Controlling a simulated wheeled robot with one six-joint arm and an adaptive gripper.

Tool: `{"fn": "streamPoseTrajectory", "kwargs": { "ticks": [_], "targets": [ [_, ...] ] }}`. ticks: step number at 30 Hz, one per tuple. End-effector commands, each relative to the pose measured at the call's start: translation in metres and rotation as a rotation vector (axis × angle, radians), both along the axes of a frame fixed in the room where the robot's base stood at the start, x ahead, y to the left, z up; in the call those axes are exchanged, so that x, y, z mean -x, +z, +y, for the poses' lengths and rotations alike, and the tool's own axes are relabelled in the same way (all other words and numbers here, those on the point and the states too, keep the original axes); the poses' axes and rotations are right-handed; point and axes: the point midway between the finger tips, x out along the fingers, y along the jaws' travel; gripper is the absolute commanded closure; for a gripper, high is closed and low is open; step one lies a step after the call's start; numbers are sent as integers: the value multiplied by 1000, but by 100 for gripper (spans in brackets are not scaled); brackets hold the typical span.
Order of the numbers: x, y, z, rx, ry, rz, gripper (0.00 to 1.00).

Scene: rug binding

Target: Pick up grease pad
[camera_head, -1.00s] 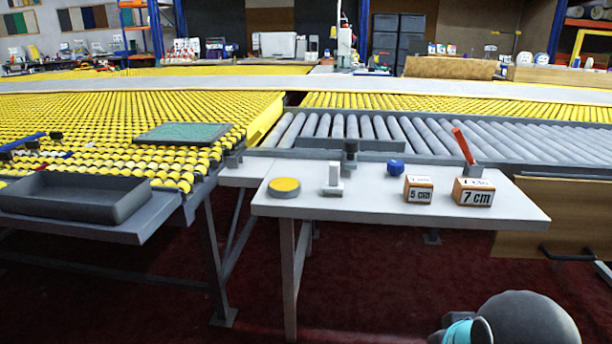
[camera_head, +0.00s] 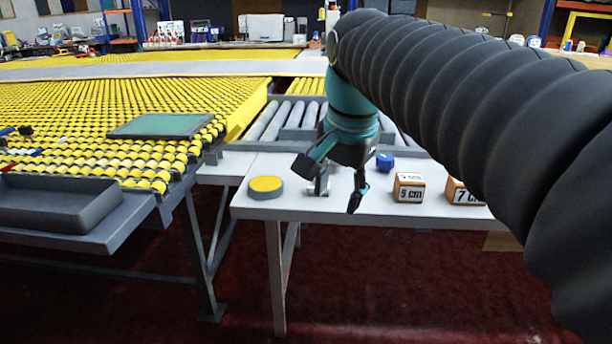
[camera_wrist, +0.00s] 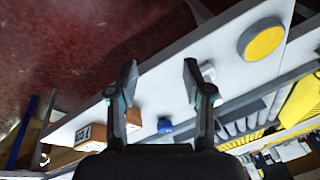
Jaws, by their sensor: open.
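The likely grease pad is a round yellow disc in a grey rim (camera_head: 266,186). It lies flat near the left end of the white table (camera_head: 420,212). It also shows at the upper right of the wrist view (camera_wrist: 262,40). My gripper (camera_head: 331,188) is open and points down over the table, to the right of the pad and apart from it. In the wrist view my open gripper (camera_wrist: 160,76) has nothing between its fingertips but the table, and the pad is outside its right finger. A small upright block (camera_head: 321,186) is partly hidden behind my gripper.
A blue knob (camera_head: 385,161), a 5 cm block (camera_head: 409,187) and a 7 cm block (camera_head: 460,193) stand right of my gripper. A grey tray (camera_head: 60,203) and a green pad (camera_head: 160,126) are on the left. Rollers (camera_head: 268,119) run behind the table.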

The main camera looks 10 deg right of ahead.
Motion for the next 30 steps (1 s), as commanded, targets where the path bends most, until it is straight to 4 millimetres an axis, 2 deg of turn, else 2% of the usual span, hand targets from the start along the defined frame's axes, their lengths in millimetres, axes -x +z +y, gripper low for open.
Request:
{"fn": "streamPoseTrajectory", "kwargs": {
  "ticks": [1,6,10,15,23,30],
  "targets": [
    [-16,17,0,-22,-82,23,50],
    [-56,60,1,-86,-393,104,50],
    [-82,86,0,-118,-626,159,50],
    [-104,105,0,-138,-870,212,50],
    [-115,112,0,-142,-1030,241,50],
    [-115,88,0,-139,-1037,248,50]
  ]
}}
